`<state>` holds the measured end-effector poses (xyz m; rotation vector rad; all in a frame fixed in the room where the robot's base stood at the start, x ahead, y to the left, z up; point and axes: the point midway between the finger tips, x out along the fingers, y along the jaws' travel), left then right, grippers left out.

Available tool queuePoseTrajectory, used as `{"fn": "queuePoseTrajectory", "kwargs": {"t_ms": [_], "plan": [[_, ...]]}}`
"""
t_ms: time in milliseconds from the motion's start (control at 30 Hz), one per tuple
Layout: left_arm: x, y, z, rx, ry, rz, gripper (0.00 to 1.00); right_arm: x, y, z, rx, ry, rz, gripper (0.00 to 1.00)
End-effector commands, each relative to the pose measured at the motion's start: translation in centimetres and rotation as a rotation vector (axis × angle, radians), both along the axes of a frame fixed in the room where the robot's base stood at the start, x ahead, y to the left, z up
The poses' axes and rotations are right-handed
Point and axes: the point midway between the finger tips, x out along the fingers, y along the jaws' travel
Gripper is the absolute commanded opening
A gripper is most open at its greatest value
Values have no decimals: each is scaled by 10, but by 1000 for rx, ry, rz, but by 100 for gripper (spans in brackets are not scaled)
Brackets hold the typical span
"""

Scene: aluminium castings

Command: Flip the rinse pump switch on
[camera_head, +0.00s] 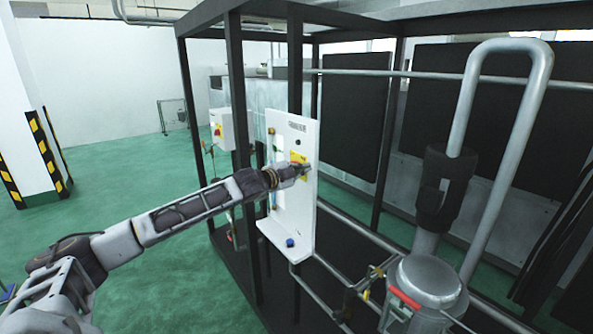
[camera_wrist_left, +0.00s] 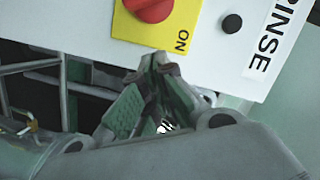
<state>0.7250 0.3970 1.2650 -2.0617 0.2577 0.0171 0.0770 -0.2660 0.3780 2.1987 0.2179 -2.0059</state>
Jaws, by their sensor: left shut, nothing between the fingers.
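The rinse pump switch is a red rotary knob (camera_wrist_left: 150,8) on a yellow plate (camera_wrist_left: 182,28) printed "ON". Only part of the knob shows at the top edge of the left wrist view, so I cannot tell its setting. In the head view the yellow plate (camera_head: 299,157) sits on a white upright panel (camera_head: 290,215), partly hidden by my gripper. My left gripper (camera_head: 306,168) is at the panel front, over the plate's lower part. In the left wrist view its fingertips (camera_wrist_left: 159,62) are together and empty, just beside the plate's edge. Contact cannot be told. My right gripper is not in view.
A black button (camera_wrist_left: 231,23) and a "RINSE" label (camera_wrist_left: 272,40) are beside the plate. A blue part (camera_head: 290,243) sits on the panel's lower ledge. Black frame posts (camera_head: 238,100) surround the panel. A bent grey pipe (camera_head: 536,80) stands at right. Green floor is clear at left.

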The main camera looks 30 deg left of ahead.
Motion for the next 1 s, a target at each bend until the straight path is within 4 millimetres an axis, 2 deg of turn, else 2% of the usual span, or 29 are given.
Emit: {"fn": "queuePoseTrajectory", "kwargs": {"t_ms": [100,300,500,1000], "plan": [[8,-3,1,-1,-1,-2,0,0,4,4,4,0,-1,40],[15,17,-12,1,3,1,0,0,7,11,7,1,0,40],[20,27,-18,0,1,0,0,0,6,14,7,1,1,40],[21,30,-21,1,1,-1,0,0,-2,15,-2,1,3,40]]}}
